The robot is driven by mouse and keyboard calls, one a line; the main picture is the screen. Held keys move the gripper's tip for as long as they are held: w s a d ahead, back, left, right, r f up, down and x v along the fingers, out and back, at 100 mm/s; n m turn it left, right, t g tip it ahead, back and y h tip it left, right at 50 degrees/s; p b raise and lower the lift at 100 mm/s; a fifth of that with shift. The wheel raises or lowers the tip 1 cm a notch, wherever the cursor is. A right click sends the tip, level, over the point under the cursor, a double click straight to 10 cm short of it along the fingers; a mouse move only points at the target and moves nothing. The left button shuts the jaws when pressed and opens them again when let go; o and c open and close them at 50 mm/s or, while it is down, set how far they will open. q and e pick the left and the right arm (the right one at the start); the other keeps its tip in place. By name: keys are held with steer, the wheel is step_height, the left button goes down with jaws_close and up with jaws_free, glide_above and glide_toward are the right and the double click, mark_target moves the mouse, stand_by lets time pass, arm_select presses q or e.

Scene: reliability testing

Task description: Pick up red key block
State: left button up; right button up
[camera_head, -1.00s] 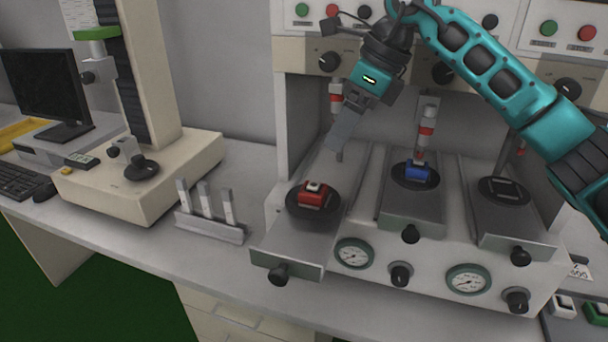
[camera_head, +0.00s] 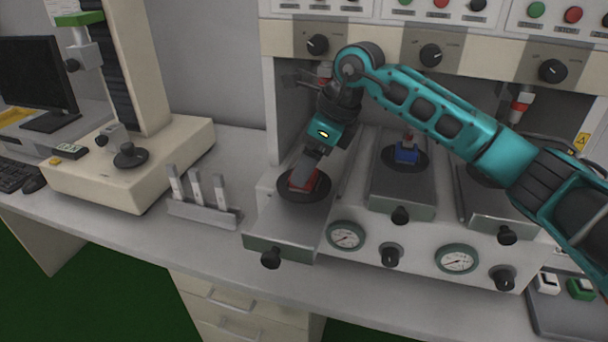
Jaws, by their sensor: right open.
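The red key block (camera_head: 313,183) sits on a round black plate (camera_head: 290,196) on the pulled-out left drawer of the test machine. My right gripper (camera_head: 303,178) is lowered onto the block from above, with its grey fingers at the block and covering part of it. The gripper is open, and its fingers appear to be around or just over the block; the exact contact is hidden. My left gripper is not in view.
A blue block (camera_head: 406,154) sits on the middle drawer's plate. Several black knobs and two gauges (camera_head: 346,235) line the machine's front. A small rack with upright grey pieces (camera_head: 203,212) stands to the left. A cream stand (camera_head: 130,165) and monitor are farther left.

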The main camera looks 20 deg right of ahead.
steer(key=shift+w+a+f, duration=0.15)
steer(key=shift+f, duration=0.35)
steer(key=shift+c, duration=0.4)
steer(key=shift+r, duration=0.1)
steer(key=c, duration=1.1)
